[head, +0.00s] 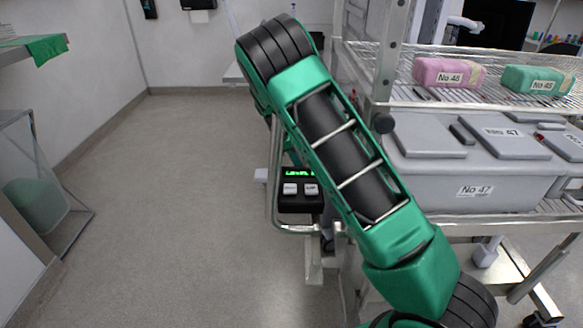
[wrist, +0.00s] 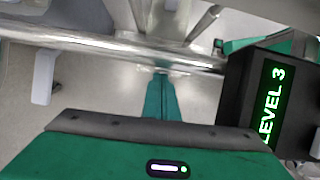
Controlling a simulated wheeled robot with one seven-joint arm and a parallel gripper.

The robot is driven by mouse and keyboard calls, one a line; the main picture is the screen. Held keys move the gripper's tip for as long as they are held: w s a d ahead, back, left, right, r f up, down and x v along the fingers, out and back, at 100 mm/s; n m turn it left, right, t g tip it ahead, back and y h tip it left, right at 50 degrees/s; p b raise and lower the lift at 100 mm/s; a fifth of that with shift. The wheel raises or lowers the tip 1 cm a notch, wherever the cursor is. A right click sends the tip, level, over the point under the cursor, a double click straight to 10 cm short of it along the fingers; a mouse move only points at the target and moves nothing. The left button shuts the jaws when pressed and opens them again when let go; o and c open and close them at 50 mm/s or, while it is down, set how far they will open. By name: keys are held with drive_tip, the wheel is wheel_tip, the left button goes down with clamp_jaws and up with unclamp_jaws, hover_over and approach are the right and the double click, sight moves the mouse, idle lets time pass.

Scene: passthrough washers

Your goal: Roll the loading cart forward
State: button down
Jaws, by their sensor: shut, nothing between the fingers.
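The loading cart is a metal wire-shelf cart (head: 400,45) at the right of the head view. Its tubular push handle (head: 292,229) sticks out toward the left, partly hidden behind my arm. In the wrist view a metal bar of the cart (wrist: 110,45) crosses the upper part. My gripper (wrist: 160,78) is shut and empty, its green fingers together and their tips at the lower edge of that bar. I cannot tell whether they touch it. My gripper is hidden behind the arm in the head view.
A black control box (head: 299,190) with two pale buttons sits by the handle; its display (wrist: 270,103) reads LEVEL 3. Grey bins (head: 430,185) and wrapped packs (head: 449,74) load the cart. Open floor (head: 170,180) lies left, bounded by a wall and a clear-sided stand (head: 75,222).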

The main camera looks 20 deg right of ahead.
drive_tip(key=s+d, duration=0.5)
drive_tip(key=d, duration=0.7)
drive_tip(key=shift+d, duration=0.35)
drive_tip(key=shift+w+a, duration=0.1)
drive_tip(key=shift+w, duration=0.05)
